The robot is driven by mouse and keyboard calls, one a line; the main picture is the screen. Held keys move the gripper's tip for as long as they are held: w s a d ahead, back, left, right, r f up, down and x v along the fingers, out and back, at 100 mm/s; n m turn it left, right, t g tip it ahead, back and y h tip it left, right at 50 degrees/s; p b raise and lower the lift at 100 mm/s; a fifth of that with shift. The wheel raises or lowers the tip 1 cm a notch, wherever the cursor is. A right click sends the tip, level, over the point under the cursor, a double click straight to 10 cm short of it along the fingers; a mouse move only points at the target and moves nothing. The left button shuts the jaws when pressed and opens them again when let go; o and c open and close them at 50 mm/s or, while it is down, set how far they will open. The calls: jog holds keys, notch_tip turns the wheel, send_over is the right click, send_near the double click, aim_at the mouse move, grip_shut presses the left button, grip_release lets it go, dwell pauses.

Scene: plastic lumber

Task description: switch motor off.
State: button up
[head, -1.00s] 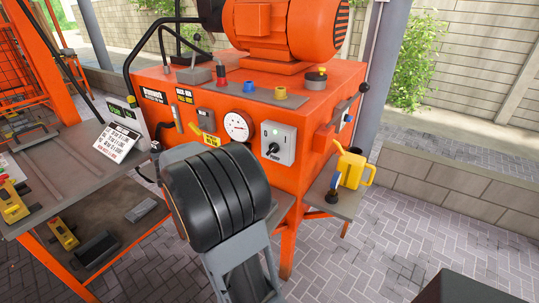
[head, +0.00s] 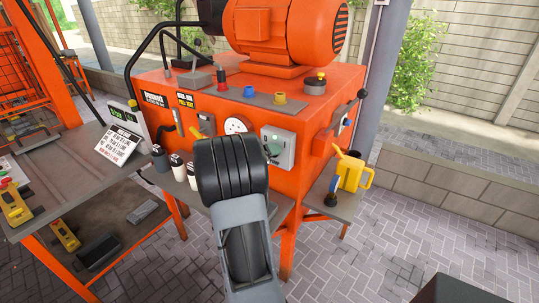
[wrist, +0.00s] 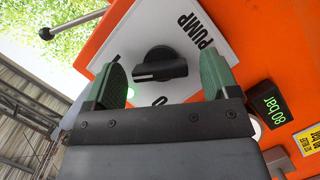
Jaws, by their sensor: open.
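The rotary switch is a black knob (wrist: 160,65) on a pale plate marked "PUMP" in the wrist view. Its grey box (head: 278,148) is on the front of the orange machine (head: 325,100) in the head view. My gripper (wrist: 162,78) is open, with green fingers on either side of the knob; there is a gap on each side. Part of a "0" mark shows below the knob, partly hidden by my gripper. The orange motor (head: 275,35) sits on top of the machine.
A green "80 bar" display (wrist: 267,107) is beside the plate. Several white-capped bottles (head: 178,165) stand left of my arm. A yellow can (head: 353,170) is on the right side shelf.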

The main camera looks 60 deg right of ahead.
jog(key=shift+s+d, duration=0.1)
jog(key=shift+d, duration=0.15)
jog(key=shift+f, duration=0.1)
jog(key=c, duration=0.9)
